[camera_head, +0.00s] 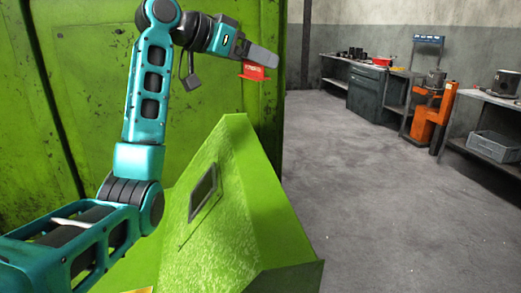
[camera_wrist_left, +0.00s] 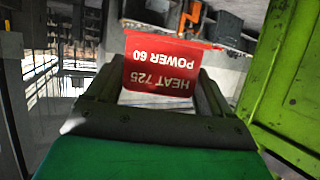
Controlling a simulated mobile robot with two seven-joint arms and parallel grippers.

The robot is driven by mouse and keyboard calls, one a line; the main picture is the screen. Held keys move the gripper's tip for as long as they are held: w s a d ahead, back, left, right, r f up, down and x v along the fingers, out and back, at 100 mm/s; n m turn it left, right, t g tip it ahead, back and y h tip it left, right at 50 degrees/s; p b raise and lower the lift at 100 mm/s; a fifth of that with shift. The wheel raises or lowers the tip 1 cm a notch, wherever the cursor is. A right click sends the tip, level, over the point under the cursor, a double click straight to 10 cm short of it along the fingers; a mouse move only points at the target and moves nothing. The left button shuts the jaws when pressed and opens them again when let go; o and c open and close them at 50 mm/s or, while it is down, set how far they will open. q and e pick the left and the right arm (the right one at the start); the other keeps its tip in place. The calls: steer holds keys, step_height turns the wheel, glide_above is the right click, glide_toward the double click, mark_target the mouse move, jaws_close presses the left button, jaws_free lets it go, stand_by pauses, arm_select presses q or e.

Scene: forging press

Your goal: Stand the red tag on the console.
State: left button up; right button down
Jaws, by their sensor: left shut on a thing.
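The red tag (camera_head: 254,72) is held in the air by my left gripper (camera_head: 262,58), in front of the green press and above the console. In the left wrist view the red tag (camera_wrist_left: 165,68) sits between the two fingers and reads "HEAT 725 POWER 60" upside down. My left gripper (camera_wrist_left: 160,95) is shut on it. The green console (camera_head: 225,190) has a sloped face with a small dark screen (camera_head: 202,192). The tag is well clear of the console. My right gripper is in neither view.
The tall green press wall (camera_head: 100,60) stands close behind my left arm. Open grey floor (camera_head: 370,180) lies to the right. Workbenches (camera_head: 365,95) and an orange lift (camera_head: 432,115) stand farther off at the right.

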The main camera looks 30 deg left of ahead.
arm_select(q)
step_height(320, 180, down, 14)
steer(key=shift+s+f+b, duration=0.1)
steer(key=shift+b, duration=0.5)
steer(key=shift+f, duration=2.45)
steer(key=shift+f, duration=0.2)
steer(key=o, duration=0.9)
steer(key=shift+r, duration=0.1)
steer(key=v, duration=1.2)
steer(key=shift+a+b, duration=0.1)
steer(key=shift+b, duration=0.25)
